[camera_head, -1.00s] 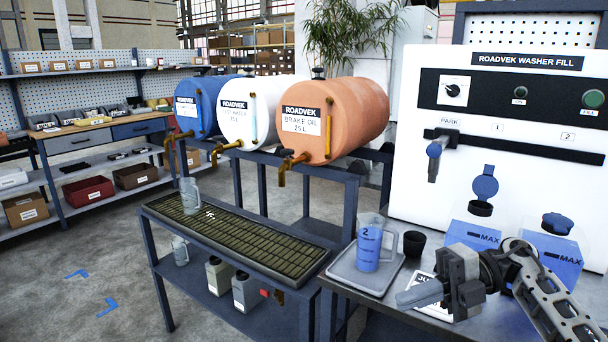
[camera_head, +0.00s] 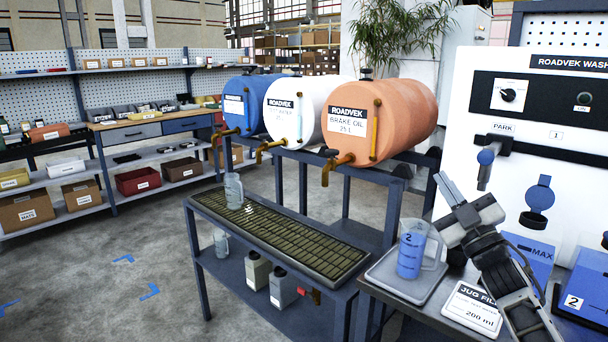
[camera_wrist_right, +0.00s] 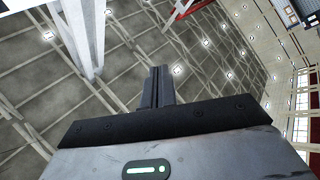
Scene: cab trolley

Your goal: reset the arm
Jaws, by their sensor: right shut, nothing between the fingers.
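My right gripper (camera_head: 460,205) is at the right of the head view, raised above the small table and in front of the white washer-fill panel (camera_head: 470,150). Its fingers are shut and hold nothing. In the right wrist view the shut fingers (camera_wrist_right: 157,88) point up against the ceiling, with no object near them. A clear jug (camera_head: 413,250) with blue contents, marked 2, stands upright on a grey tray (camera_head: 378,275), just left of the right arm. My left gripper is not in view.
Blue, white and orange drums (camera_head: 375,120) with taps lie on a rack. A clear jug (camera_head: 233,190) stands on the drip grating (camera_head: 290,240). A "JUG FILL" card (camera_head: 472,308) lies beside the tray. Blue-filled containers (camera_head: 585,285) stand right of my arm. The floor at left is clear.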

